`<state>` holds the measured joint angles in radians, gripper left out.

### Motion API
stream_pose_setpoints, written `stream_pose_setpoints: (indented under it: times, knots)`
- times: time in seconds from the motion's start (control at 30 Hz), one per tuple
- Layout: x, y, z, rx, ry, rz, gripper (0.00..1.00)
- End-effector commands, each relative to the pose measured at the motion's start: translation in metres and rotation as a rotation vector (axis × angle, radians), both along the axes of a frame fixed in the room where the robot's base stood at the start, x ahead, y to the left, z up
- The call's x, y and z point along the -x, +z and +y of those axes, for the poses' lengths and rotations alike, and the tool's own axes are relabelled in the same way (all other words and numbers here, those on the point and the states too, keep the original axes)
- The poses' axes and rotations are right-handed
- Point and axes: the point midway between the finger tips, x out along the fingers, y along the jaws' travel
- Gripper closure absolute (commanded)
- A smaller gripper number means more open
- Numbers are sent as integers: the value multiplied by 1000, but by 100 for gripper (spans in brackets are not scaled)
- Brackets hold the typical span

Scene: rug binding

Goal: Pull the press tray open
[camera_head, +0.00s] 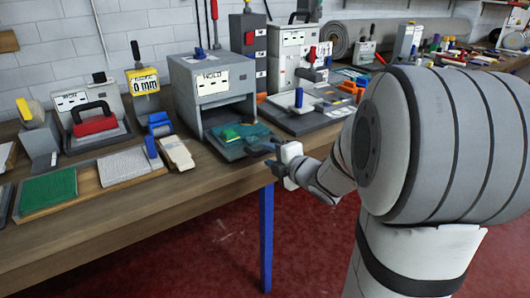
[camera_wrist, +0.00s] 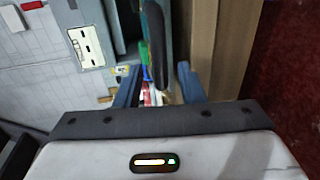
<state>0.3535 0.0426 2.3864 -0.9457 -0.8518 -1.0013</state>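The press (camera_head: 212,85) is a grey box with a white label, standing on the bench. Its tray (camera_head: 232,150) sticks out at the front below the opening, with green and yellow pieces on it. My gripper (camera_head: 270,154) is at the right front corner of the tray, by the bench edge. In the wrist view, my gripper (camera_wrist: 159,75) has its two blue fingers apart. A dark rounded bar (camera_wrist: 156,45), seemingly the tray's handle, runs between them, with a gap visible on each side. Exact contact at the tray is hard to see in the head view.
Left of the press are a blue clamp (camera_head: 158,125), a cream block (camera_head: 177,153) and a wooden board (camera_head: 88,187) with green and white swatches. A grey machine (camera_head: 292,55) and a flat base with a blue post (camera_head: 299,98) stand right. The floor (camera_head: 215,245) in front is clear.

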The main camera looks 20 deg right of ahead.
Motion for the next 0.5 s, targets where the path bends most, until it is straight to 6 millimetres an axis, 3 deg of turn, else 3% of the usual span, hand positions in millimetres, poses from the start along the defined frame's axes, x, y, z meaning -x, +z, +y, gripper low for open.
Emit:
stream_pose_setpoints:
  times: [0.2, 0.5]
  knots:
    - [30, 8, -10, 0, -2, -1, 65]
    - [37, 8, -12, 0, 0, 1, 65]
